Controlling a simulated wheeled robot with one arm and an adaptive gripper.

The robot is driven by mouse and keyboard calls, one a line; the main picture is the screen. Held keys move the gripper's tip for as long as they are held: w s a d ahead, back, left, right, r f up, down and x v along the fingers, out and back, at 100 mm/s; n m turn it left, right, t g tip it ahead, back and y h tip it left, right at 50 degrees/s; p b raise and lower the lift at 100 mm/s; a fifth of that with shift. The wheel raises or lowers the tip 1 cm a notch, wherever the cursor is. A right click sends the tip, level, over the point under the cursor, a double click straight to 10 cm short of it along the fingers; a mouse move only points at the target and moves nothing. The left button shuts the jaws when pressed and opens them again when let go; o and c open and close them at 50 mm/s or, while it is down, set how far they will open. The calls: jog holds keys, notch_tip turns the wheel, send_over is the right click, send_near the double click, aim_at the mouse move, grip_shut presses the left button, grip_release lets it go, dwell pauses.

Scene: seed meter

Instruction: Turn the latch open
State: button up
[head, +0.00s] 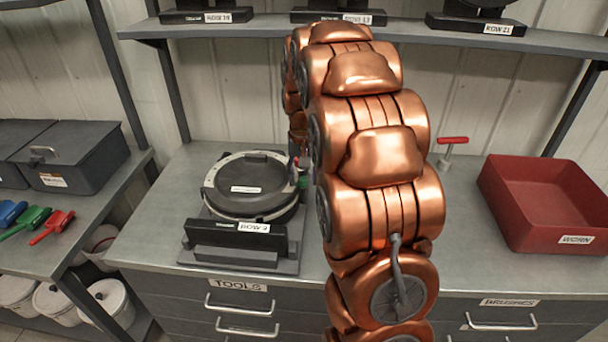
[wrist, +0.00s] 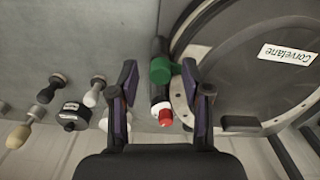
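The seed meter, a round dark disc housing with a pale ring (head: 208,187), sits on a black stand labelled "ROW 2" on the bench. In the wrist view its housing (wrist: 250,75) fills the right side. At its edge is the latch, a dark bar with a green knob (wrist: 160,70) and a red tip (wrist: 165,117). My gripper (wrist: 160,72) is open, with one finger on each side of the latch; contact cannot be told. In the head view my copper arm hides most of the gripper, and only small bits of green and red show beside the meter.
A red T-handled tool (head: 453,141) stands at the back of the bench, and a red bin (head: 545,205) lies at the right. Several knobbed hand tools (wrist: 72,116) show at the wrist view's left. A shelf with row stands (head: 490,25) runs above.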

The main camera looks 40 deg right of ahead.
grip_shut()
jog(key=shift+f+m+b, duration=0.15)
jog(key=shift+m+b, duration=0.25)
jog(key=shift+b, duration=0.1)
jog(key=shift+m+b, duration=1)
jog(key=m+b, duration=0.2)
jog(key=m, duration=0.3)
jog(key=shift+b, duration=0.4)
jog(key=m, duration=0.5)
jog(key=shift+w+b, duration=0.1)
jog(key=shift+b, duration=0.2)
jog(key=m, duration=0.5)
jog(key=shift+r+p, duration=0.2)
jog(key=shift+p, duration=0.1)
